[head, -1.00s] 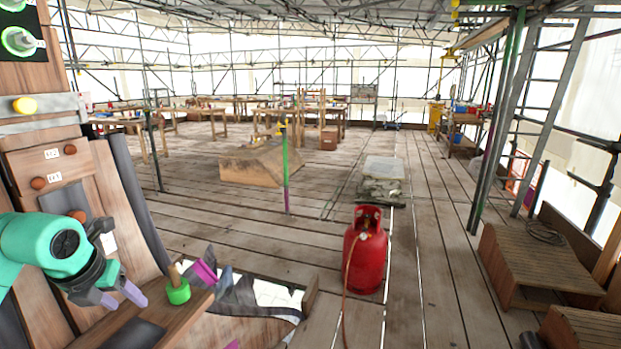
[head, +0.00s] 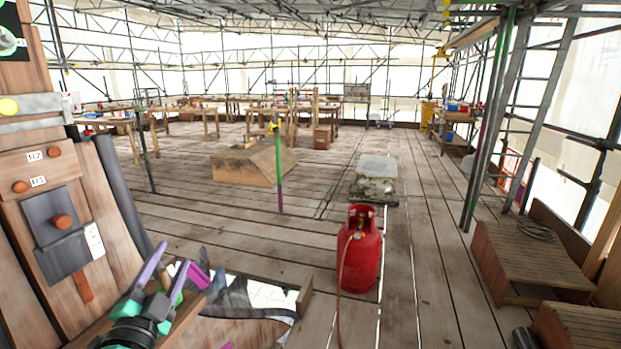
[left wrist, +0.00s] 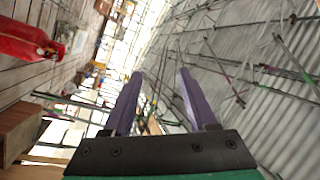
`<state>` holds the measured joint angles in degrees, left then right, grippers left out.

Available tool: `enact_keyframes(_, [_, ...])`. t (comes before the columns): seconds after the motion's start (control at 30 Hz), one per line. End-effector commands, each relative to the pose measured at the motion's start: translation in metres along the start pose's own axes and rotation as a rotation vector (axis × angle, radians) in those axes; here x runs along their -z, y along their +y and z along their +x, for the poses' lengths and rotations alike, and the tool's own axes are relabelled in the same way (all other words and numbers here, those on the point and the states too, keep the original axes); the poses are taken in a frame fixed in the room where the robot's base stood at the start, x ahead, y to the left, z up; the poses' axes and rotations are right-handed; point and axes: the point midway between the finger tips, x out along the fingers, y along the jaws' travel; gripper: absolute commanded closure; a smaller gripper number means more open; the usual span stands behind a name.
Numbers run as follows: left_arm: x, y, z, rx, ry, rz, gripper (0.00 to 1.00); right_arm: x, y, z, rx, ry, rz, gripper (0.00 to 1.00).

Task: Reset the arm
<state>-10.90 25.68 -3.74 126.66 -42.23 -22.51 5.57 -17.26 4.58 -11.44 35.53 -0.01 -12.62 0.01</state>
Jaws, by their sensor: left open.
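My left gripper (head: 178,260) is at the lower left of the head view, in front of the wooden bin with grey scraps (head: 250,297). Its purple fingers point up and away from me. In the left wrist view both fingers of the gripper (left wrist: 160,76) stand apart with nothing between them. My right gripper is not in view.
A wooden panel (head: 108,225) with knobs, labels and a grey plate (head: 55,217) rises at left. A red gas cylinder (head: 360,250) with a hose stands on the plank floor. Wooden steps (head: 530,255) are at right. The middle floor is mostly clear.

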Motion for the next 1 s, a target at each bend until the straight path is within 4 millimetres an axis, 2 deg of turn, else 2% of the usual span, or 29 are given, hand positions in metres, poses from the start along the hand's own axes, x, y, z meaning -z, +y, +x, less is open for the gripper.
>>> enact_keyframes(0.03, [-0.038, 0.023, -0.015, -0.059, -0.174, -0.129, 0.42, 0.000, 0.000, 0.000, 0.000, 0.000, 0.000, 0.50])
enact_keyframes(0.1, [-0.081, 0.060, -0.043, -0.158, -0.399, -0.274, 0.42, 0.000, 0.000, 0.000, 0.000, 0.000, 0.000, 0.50])
enact_keyframes(0.2, [-0.116, 0.109, -0.090, -0.306, -0.648, -0.412, 0.42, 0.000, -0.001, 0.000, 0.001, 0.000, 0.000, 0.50])
enact_keyframes(0.37, [-0.134, 0.167, -0.159, -0.520, -0.916, -0.543, 0.42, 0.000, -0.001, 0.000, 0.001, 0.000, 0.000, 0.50])
enact_keyframes(0.5, [-0.130, 0.202, -0.214, -0.696, -1.086, -0.618, 0.42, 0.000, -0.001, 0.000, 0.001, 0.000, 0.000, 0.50])
enact_keyframes(0.63, [-0.118, 0.225, -0.264, -0.861, -1.215, -0.667, 0.42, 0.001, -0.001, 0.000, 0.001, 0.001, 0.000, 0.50])
enact_keyframes(0.87, [-0.163, 0.299, -0.273, -0.893, -1.257, -0.648, 0.42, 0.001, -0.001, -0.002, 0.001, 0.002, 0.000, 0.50])
enact_keyframes(1.0, [-0.197, 0.350, -0.291, -0.910, -1.278, -0.636, 0.42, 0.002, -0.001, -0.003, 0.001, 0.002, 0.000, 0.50])
